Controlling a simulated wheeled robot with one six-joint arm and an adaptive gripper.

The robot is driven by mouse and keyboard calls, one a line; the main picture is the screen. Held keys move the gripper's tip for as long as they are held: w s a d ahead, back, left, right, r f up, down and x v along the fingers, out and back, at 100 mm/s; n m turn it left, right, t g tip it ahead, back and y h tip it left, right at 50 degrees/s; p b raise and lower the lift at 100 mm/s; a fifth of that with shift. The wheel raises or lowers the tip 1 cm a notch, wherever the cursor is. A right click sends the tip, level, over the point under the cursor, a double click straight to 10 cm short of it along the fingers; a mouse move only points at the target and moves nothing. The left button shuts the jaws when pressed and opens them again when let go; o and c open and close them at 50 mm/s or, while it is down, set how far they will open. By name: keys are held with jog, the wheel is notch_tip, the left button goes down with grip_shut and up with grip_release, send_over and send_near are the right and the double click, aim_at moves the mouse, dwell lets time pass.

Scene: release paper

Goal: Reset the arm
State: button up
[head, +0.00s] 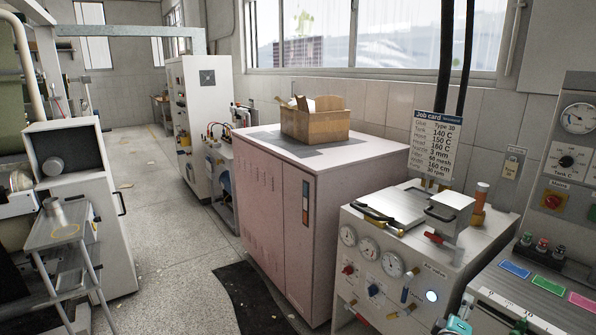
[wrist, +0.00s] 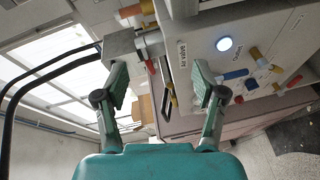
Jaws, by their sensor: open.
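My gripper (wrist: 162,82) is open, with its two grey-green fingers spread and nothing visible between them. The wrist view is turned on its side. Beyond the fingers it shows the white machine panel (wrist: 212,30) with a lit round button (wrist: 226,43), a blue handle (wrist: 236,74) and orange handles. In the head view, only a small teal part of my gripper (head: 458,326) shows at the bottom edge, in front of the machine with gauges (head: 365,262). The rest of my arm is out of that view.
A pink cabinet (head: 290,210) bears an open cardboard box (head: 314,122). A job card (head: 434,146) stands above the gauge machine. A control panel (head: 565,170) is at right, a metal stand (head: 62,232) at left. The speckled floor (head: 165,235) between is mostly clear.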

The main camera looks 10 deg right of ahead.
jog(key=s+a+f+t+y, duration=0.2)
jog(key=s+a+f+y, duration=0.2)
jog(key=s+a+f, duration=0.5)
jog(key=s+a+f+t+y, duration=0.1)
jog(key=s+a+f+y, duration=0.4)
jog(key=s+a, duration=0.7)
jog(key=s+a+r+m+y, duration=0.1)
jog(key=s+a+r+m, duration=0.1)
jog(key=s, duration=0.5)
jog(key=s+a+r+m+y, duration=0.1)
jog(key=s+a+r+m, duration=0.1)
jog(key=s+a, duration=0.4)
jog(key=s+a+r+m+y, duration=0.1)
jog(key=s+a+r, duration=0.3)
jog(key=s, duration=0.6)
jog(key=shift+a+r+m+t+y, duration=0.3)
jog(key=shift+r+m+t, duration=0.1)
jog(key=shift+m, duration=0.1)
